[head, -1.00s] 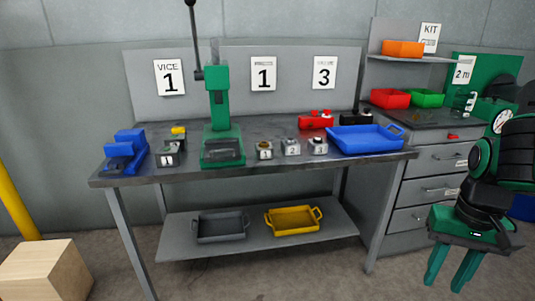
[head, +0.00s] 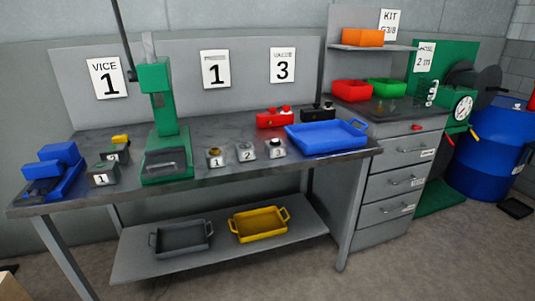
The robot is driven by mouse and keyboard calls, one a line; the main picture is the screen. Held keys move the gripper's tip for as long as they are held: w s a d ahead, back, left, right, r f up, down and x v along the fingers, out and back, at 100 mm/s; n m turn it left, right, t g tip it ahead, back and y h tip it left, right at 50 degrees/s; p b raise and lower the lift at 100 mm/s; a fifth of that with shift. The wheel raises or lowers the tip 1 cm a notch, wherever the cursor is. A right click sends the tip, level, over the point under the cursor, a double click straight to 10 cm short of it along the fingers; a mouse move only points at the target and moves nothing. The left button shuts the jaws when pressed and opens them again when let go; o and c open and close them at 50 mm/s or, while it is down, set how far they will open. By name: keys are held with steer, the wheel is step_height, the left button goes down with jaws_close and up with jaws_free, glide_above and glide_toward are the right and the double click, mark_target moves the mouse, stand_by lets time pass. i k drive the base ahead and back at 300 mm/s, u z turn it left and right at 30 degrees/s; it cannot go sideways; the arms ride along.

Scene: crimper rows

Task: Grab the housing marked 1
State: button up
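Two small items on the workbench (head: 330,168) carry a 1. One is a small grey block with a brass-coloured top (head: 215,157), right of the green press (head: 158,120), in a row with similar blocks marked 2 (head: 246,152) and 3 (head: 275,149). The other is a dark grey block marked 1 (head: 102,174), right of the blue vice (head: 54,172). Behind it stands another dark block (head: 116,153) with a yellow part on top. I cannot tell from the picture alone which is the housing. My gripper is not in view.
A blue tray (head: 326,138) stands at the bench's right end, with red (head: 275,118) and black (head: 318,112) items behind. Grey (head: 181,238) and yellow (head: 258,224) trays sit on the lower shelf. Drawers (head: 392,183) and a blue barrel (head: 490,150) stand right. The floor in front is clear.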

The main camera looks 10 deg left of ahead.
mark_target(218, 160)
steer(key=z, duration=2.5)
steer(key=k, duration=1.85)
steer(key=u, duration=1.9)
steer(key=i, duration=0.55)
steer(key=u, duration=0.05)
